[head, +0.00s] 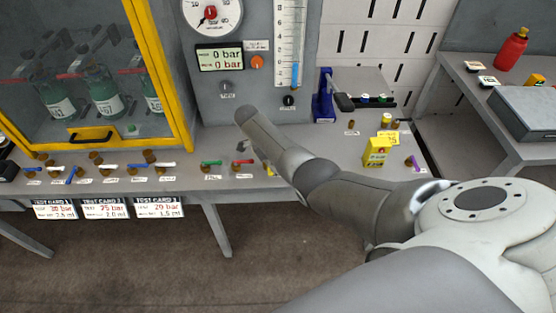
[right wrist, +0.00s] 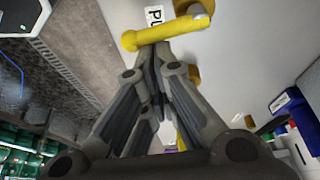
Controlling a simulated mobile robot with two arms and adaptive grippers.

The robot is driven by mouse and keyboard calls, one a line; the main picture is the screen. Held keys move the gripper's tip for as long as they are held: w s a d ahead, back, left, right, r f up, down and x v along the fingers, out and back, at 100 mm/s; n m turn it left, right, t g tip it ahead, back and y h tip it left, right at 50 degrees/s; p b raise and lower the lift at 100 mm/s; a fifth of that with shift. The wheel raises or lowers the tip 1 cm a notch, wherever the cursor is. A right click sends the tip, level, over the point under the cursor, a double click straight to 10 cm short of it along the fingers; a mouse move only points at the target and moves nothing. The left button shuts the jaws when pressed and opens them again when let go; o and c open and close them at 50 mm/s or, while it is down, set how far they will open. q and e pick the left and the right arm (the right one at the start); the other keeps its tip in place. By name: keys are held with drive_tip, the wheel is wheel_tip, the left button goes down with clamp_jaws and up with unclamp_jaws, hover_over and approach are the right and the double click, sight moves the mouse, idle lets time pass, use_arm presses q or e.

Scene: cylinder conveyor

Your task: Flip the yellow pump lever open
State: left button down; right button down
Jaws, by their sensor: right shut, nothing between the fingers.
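The yellow pump lever (right wrist: 165,32) lies across the top of the right wrist view. It is a short bar with a pale rounded end at its right, beside a brass-coloured fitting (right wrist: 187,6). My right gripper (right wrist: 152,58) is shut and empty, with its fingertips close to the lever's lower side. I cannot tell whether they touch it. In the head view my right arm covers most of that spot; only a bit of the yellow lever (head: 271,170) shows at the arm's lower edge. The gripper's fingers are not clear there. My left gripper is not in view.
Red (head: 243,162) and green (head: 211,163) valve levers sit left of the pump lever along the bench (head: 225,184) front. A yellow-framed cabinet (head: 172,95) stands at the left. A yellow box (head: 376,152) and a blue stand (head: 323,98) are at the right.

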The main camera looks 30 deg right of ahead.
drive_tip(key=shift+a, duration=0.35)
idle(0.4)
